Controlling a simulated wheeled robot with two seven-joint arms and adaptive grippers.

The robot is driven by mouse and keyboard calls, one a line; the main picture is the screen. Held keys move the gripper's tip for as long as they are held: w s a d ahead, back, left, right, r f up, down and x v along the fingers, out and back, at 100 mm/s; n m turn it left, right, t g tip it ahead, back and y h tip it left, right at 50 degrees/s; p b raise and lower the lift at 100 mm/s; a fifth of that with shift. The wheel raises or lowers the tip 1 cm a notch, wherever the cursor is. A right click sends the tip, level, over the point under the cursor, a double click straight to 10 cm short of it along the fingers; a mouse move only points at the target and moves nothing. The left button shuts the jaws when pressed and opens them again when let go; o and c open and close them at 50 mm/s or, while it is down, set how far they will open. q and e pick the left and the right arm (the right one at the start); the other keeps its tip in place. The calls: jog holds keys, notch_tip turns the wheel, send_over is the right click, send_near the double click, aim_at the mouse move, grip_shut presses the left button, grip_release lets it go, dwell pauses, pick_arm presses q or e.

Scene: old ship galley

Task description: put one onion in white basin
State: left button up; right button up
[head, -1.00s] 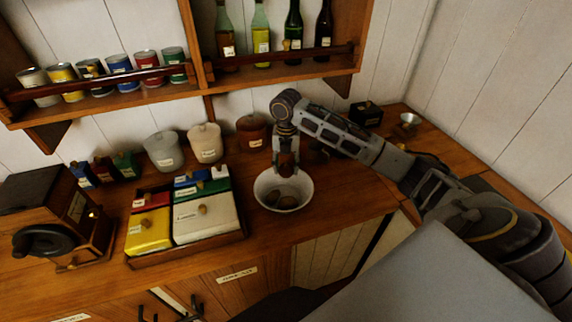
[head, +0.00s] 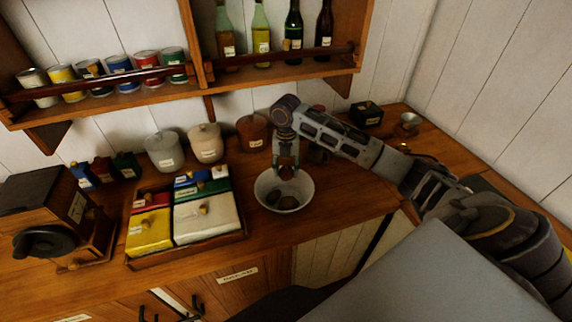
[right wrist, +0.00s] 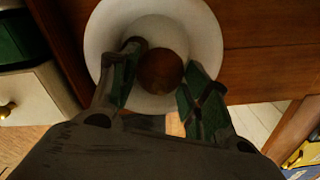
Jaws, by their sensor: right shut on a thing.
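The white basin (head: 306,190) stands on the wooden counter right of the lidded box tray. Dark brown round things (head: 287,203) lie in it; I cannot tell clearly what they are. My right gripper (head: 287,172) points down over the basin's back part. In the right wrist view, the basin's rim (right wrist: 207,45) surrounds a round brown onion (right wrist: 160,70) seen between the two fingers. My right gripper (right wrist: 157,85) is shut on this onion. The fingers partly hide the basin's inside. My left gripper is not in view.
A tray (head: 187,254) of coloured lidded boxes stands left of the basin. Lidded jars (head: 205,143) line the wall behind. A coffee grinder (head: 62,215) is at far left. A bottle shelf (head: 285,70) hangs above. The counter's front edge lies close before the basin.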

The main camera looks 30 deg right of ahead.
aim_at(286, 175)
jog(key=shift+f, duration=2)
jog(key=o, duration=1.1)
jog(key=shift+o, duration=0.2)
jog(key=shift+r, duration=6)
jog(key=shift+s+f, duration=0.1)
